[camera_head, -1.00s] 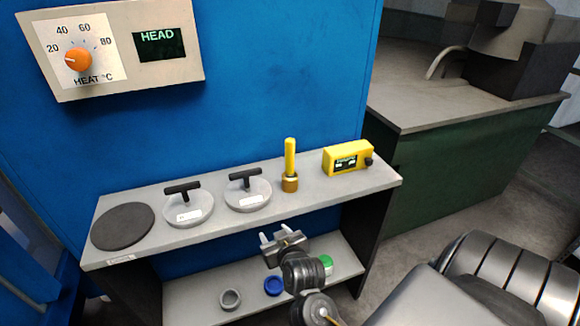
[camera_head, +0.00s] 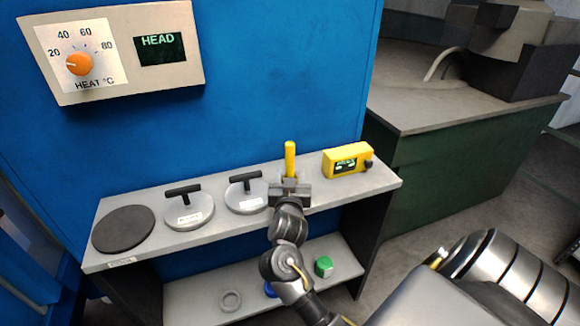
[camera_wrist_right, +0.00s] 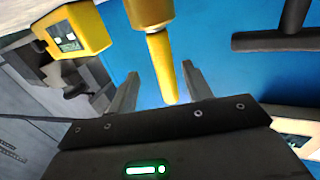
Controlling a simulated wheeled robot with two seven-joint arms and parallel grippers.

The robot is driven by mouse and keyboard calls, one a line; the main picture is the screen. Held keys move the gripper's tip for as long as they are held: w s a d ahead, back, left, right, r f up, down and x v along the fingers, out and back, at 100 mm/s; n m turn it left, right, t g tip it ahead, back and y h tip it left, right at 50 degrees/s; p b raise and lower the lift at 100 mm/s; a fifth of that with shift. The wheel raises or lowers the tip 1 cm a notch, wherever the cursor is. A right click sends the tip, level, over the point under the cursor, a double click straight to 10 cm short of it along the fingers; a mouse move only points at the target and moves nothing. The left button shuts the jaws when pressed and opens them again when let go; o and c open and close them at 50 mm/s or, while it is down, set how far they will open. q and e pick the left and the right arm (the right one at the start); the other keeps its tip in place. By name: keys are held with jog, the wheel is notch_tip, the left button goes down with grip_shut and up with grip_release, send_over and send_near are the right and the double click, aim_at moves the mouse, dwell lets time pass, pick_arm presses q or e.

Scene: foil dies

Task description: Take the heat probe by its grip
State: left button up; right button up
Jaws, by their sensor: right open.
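The heat probe stands upright on the bench shelf, and its yellow grip (camera_head: 290,156) rises above my right gripper (camera_head: 290,186) in the head view. My gripper hides the probe's lower part there. In the right wrist view the yellow grip (camera_wrist_right: 161,62) lies between the two spread fingers of my right gripper (camera_wrist_right: 154,88). The fingers stand apart from it, with a gap on each side, and hold nothing. The wider part of the probe (camera_wrist_right: 148,12) shows at the top edge of that view. My left gripper is not in view.
A yellow meter (camera_head: 346,161) stands right of the probe. Two grey discs with black T-handles (camera_head: 188,209) (camera_head: 247,193) and a dark round pad (camera_head: 123,229) lie to the left. The blue wall (camera_head: 260,90) is close behind. A lower shelf (camera_head: 200,302) holds small rings and a green item.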

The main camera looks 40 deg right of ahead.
aim_at(290, 166)
jog(key=shift+w+d, duration=0.15)
jog(key=shift+w, duration=0.05)
jog(key=shift+w+r, duration=0.15)
jog(key=p+x, duration=0.1)
jog(key=x, duration=0.4)
jog(key=shift+w+r, duration=0.1)
jog(key=shift+c, duration=0.4)
grip_shut()
